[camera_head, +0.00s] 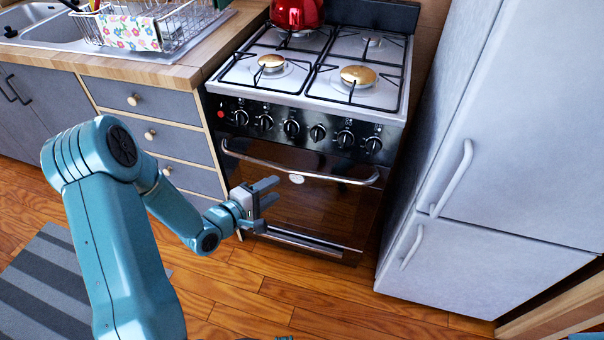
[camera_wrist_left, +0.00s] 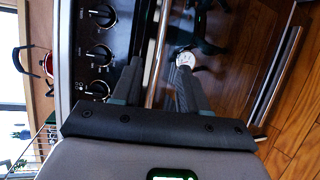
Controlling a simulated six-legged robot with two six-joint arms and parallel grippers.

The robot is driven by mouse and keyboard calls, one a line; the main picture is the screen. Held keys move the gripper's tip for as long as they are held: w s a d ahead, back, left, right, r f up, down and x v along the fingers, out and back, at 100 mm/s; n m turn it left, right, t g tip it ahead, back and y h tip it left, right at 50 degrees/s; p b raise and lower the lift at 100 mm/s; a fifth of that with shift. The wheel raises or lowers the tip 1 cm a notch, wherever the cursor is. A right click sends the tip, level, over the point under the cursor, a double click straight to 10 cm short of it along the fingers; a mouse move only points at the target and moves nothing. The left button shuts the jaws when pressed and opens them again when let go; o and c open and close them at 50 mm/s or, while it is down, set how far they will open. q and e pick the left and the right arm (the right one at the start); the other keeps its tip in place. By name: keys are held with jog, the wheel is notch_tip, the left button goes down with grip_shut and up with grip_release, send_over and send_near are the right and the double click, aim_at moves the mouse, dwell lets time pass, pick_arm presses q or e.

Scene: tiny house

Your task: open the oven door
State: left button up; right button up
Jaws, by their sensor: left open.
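The oven door (camera_head: 322,208) is dark and glossy and looks closed, with the control knobs above it. Its curved metal handle (camera_head: 262,163) runs across the top of the door. My left gripper (camera_head: 272,198) is open and empty in front of the door, a little below the handle in the head view. In the left wrist view, the handle bar (camera_wrist_left: 157,62) appears between the two spread fingers of my left gripper (camera_wrist_left: 157,78). How far the fingertips are from the bar is hard to tell. My right gripper is not in view.
A red kettle (camera_head: 297,13) stands on the stovetop (camera_head: 318,62). A light grey fridge (camera_head: 520,110) stands right of the oven, and grey drawers (camera_head: 175,138) stand left. The wooden floor (camera_head: 290,300) before the oven is clear; a striped rug (camera_head: 45,285) lies at left.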

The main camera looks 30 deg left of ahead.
aim_at(301, 172)
pick_arm(q)
jog(key=x, duration=1.2)
jog(key=shift+w+b, duration=0.15)
jog(key=shift+b, duration=0.25)
grip_shut()
